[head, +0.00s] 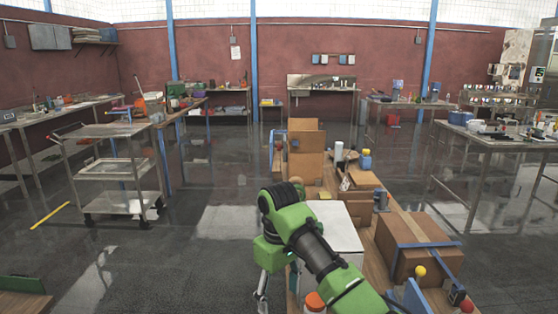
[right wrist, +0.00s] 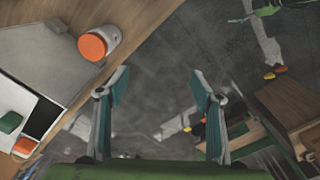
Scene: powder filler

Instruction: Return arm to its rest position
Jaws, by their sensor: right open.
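My right arm, green and black, comes in from the lower right of the head view. Its gripper (head: 262,292) points down beside the near left edge of the wooden bench. In the right wrist view the right gripper (right wrist: 158,88) is open, with nothing between its two fingers and the dark floor behind them. A white container with an orange lid (right wrist: 98,42) stands on the bench, apart from the fingers; it also shows in the head view (head: 314,301), partly cut off. My left gripper is not in view.
A white box (head: 340,238) stands on the bench beside my right arm. A brown carton (head: 420,247) with blue tape and other cartons (head: 306,148) stand along the bench. A metal cart (head: 112,168) is at the left. The floor between cart and bench is clear.

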